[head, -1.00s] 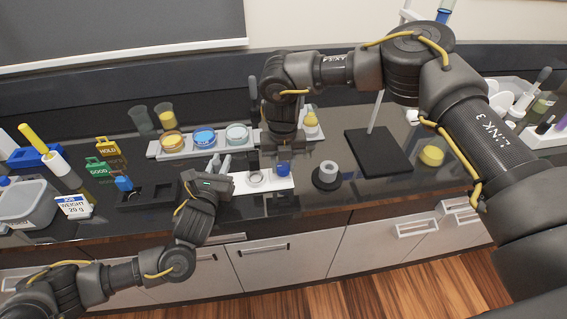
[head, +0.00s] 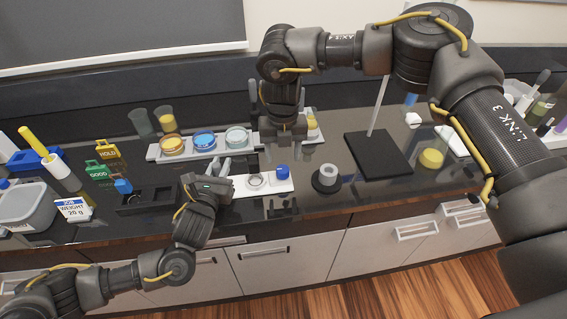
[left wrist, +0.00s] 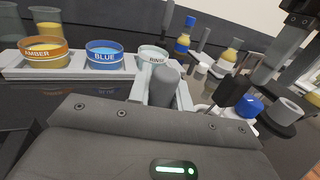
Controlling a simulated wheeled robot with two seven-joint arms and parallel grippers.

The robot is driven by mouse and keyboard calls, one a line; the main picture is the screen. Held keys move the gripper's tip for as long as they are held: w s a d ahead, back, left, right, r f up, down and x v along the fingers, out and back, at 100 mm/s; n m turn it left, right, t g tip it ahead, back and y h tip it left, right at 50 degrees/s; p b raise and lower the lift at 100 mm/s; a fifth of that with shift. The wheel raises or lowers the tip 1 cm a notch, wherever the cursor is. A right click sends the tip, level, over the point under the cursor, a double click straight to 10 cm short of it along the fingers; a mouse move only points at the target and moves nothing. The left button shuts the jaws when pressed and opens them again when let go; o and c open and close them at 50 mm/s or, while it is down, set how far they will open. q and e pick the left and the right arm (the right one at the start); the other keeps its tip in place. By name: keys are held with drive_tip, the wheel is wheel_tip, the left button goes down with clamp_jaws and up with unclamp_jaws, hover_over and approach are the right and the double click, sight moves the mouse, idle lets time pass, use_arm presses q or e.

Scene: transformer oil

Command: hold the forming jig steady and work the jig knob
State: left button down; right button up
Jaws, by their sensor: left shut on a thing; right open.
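The forming jig (head: 264,186) is a white block on the dark counter, with a round ring on top. The jig knob (head: 282,171) is a blue cap at its right end; it also shows in the left wrist view (left wrist: 249,104). My left gripper (head: 226,172) is shut on the jig's left end, and its own body hides that end. My right gripper (head: 284,146) is open, pointing down above and behind the knob, apart from it in the head view.
A white rack with amber (head: 171,145), blue (head: 204,140) and rinse (head: 236,136) dishes stands behind the jig. A dark round base with a grey cylinder (head: 327,174) is close to the right. A black stand plate (head: 378,155) lies further right.

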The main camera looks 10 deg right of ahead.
sight(283, 169)
use_arm(q)
drive_tip(key=shift+f, duration=0.1)
use_arm(e)
wheel_tip(283, 169, up, 6)
drive_tip(key=shift+r, duration=0.25)
use_arm(q)
drive_tip(key=c, duration=1.2)
unclamp_jaws()
drive_tip(key=v, duration=1.2)
